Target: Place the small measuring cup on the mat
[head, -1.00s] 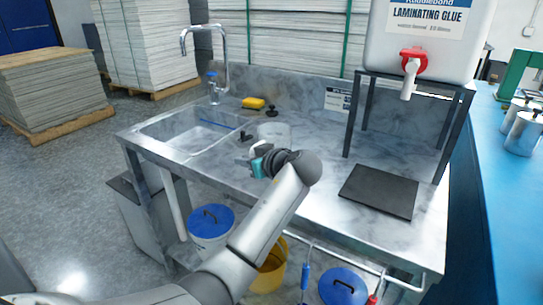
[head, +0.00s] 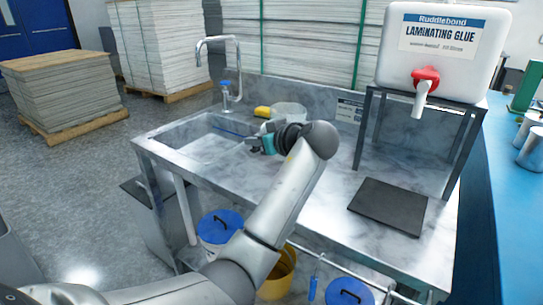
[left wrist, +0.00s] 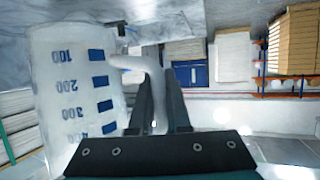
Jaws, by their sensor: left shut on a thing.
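The small measuring cup (head: 290,109) is a translucent white cup, seen behind my left gripper over the back of the steel counter. In the left wrist view the cup (left wrist: 62,95) shows blue marks and numbers, inverted in the picture, left of the fingers. My left gripper (head: 256,142) is shut on its pale curved handle, which passes between the dark fingers (left wrist: 160,85). The gripper hides part of the cup in the head view. The mat (head: 388,207) is a flat, dark, bare square on the counter's right side. My right gripper is not in view.
A glue tank (head: 443,50) with a red tap (head: 425,78) stands on a dark metal frame (head: 450,160) behind the mat. A sink (head: 205,140) and tap (head: 235,60) are at left. A yellow sponge (head: 262,111) lies near the back. The counter's middle is clear.

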